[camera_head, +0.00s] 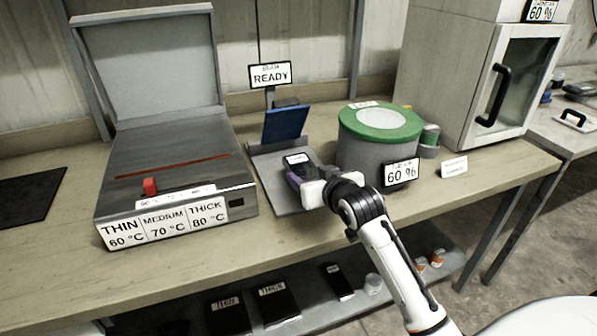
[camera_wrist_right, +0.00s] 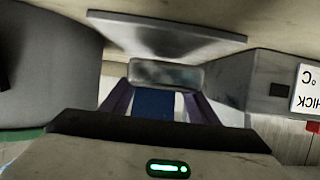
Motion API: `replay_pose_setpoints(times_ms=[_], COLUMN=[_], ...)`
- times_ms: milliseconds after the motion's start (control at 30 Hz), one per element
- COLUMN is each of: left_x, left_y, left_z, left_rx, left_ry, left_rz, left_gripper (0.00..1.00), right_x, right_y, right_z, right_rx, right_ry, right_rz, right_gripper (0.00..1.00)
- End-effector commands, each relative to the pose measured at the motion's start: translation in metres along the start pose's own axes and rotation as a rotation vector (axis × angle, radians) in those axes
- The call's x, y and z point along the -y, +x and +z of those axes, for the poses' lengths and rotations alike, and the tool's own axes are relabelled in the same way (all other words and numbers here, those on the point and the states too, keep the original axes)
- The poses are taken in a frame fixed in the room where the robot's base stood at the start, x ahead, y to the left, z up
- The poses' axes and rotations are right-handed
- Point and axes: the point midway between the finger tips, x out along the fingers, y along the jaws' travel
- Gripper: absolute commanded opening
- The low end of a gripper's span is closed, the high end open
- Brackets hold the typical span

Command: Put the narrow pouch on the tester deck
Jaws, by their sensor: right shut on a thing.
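The tester has a grey deck (camera_head: 266,172), a raised blue flap (camera_head: 285,124) and a READY sign (camera_head: 270,75). My right gripper (camera_head: 298,175) is over the deck, in front of the flap. It is shut on a small narrow piece, which I take as the narrow pouch (camera_wrist_right: 165,73); it shows as a blurred silver-grey face between the purple fingers in the wrist view. A dark top with a pale label shows at the fingertips in the head view. The gripper hides part of the deck. I cannot tell whether the pouch touches the deck. My left gripper is not in view.
A sealer (camera_head: 175,165) with its lid raised stands left of the tester. A grey drum with a green rim (camera_head: 352,118) stands close on the right, with a 60 % sign (camera_head: 401,173). A glass-door cabinet (camera_head: 440,70) is behind. Dark packs (camera_head: 278,303) lie on the lower shelf.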

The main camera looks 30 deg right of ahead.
Motion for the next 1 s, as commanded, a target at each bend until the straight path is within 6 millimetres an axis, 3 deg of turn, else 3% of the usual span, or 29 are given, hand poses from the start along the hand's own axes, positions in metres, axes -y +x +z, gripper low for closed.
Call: replay_pose_setpoints(times_ms=[100,300,433,667,1000], left_x=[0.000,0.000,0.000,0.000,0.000], left_y=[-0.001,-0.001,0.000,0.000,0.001], left_z=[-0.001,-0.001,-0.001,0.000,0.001], left_rx=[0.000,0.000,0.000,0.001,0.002], left_ry=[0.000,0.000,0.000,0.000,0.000], left_rz=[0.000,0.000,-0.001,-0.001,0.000], left_gripper=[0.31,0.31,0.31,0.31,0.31], right_x=[0.000,0.000,0.000,0.000,0.001], right_y=[0.030,0.061,0.067,0.078,0.079], right_z=[-0.015,-0.026,-0.024,0.004,0.007], right_rx=[-0.003,-0.001,0.000,0.001,-0.001], right_ry=[0.001,0.001,0.000,0.000,0.000], right_rz=[0.000,-0.001,-0.001,-0.001,-0.001], right_gripper=[0.26,0.26,0.26,0.26,0.26])
